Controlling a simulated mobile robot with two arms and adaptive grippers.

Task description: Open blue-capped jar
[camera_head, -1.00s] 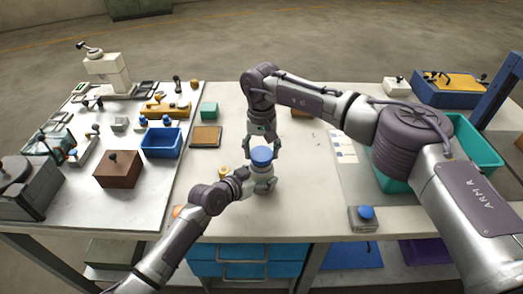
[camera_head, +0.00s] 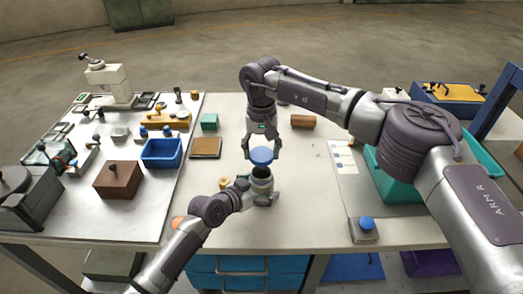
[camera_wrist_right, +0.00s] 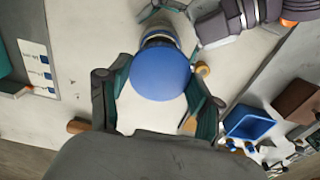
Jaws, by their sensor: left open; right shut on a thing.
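The blue cap (camera_head: 261,156) is held between the fingers of my right gripper (camera_head: 262,148), which points down from above. The cap also shows in the right wrist view (camera_wrist_right: 160,73), covering part of the jar below. The grey jar (camera_head: 262,183) stands upright on the table directly under the cap, and a dark opening shows at its top. The cap is apart from the jar, a little above its rim. My left gripper (camera_head: 262,194) is open, with its fingers around the lower part of the jar. Its exact contact with the jar is hard to see.
On the left side table are a blue bin (camera_head: 162,153), a brown box (camera_head: 117,180) and several small parts. A brown block (camera_head: 303,121) lies behind on the right. A blue-button box (camera_head: 365,230) sits at the front right.

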